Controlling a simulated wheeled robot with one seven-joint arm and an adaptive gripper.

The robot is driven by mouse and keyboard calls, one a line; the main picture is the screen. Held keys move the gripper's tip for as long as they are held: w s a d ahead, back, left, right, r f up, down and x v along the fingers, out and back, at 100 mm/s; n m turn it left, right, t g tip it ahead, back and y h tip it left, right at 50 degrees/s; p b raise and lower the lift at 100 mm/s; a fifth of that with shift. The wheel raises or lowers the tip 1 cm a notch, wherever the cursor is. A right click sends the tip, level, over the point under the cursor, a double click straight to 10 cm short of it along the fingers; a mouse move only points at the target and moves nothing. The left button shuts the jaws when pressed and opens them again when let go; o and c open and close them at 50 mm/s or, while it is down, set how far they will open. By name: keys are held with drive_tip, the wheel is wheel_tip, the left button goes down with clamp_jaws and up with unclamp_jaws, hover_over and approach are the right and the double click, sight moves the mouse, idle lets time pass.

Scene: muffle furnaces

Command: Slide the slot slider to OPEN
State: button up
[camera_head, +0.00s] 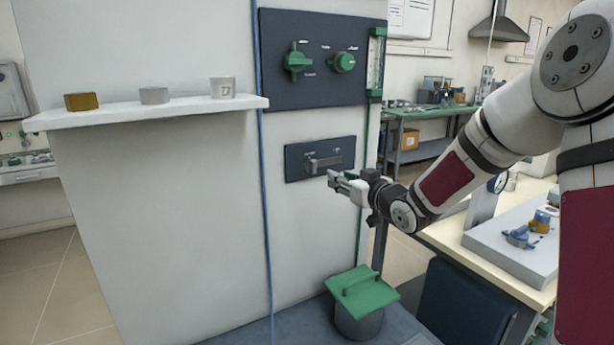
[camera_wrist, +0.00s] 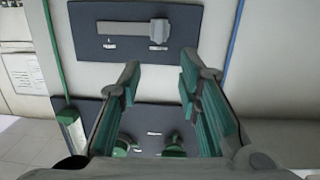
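The slot slider (camera_head: 323,162) is a grey metal handle on a dark plate (camera_head: 293,168) on the white front wall. In the wrist view, which is upside down, the slider (camera_wrist: 135,28) is a grey bar with a blockier end on the right, on its dark plate (camera_wrist: 85,38). Two small white labels sit along the plate, too small to read. My gripper (camera_head: 338,180) is just in front of the plate's lower right. In the wrist view my gripper (camera_wrist: 160,62) has its two green-padded fingers apart, pointing toward the slider, with nothing between them.
Above the plate is a dark panel (camera_head: 270,95) with two green knobs and a gauge tube (camera_head: 376,65). A shelf (camera_head: 190,108) with three small cups juts out at left. A green-lidded pot (camera_head: 360,325) stands below. A bench with a grey tray (camera_head: 500,250) is at right.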

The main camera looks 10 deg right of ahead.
sight(315, 164)
drive_tip(key=shift+t+y, duration=0.5)
drive_tip(key=x, duration=0.5)
drive_tip(key=b+x, duration=0.1)
drive_tip(key=x, duration=0.4)
drive_tip(key=f+x, duration=0.1)
drive_tip(key=x, duration=0.4)
drive_tip(key=shift+d+b, duration=0.35)
drive_tip(key=shift+b, duration=0.05)
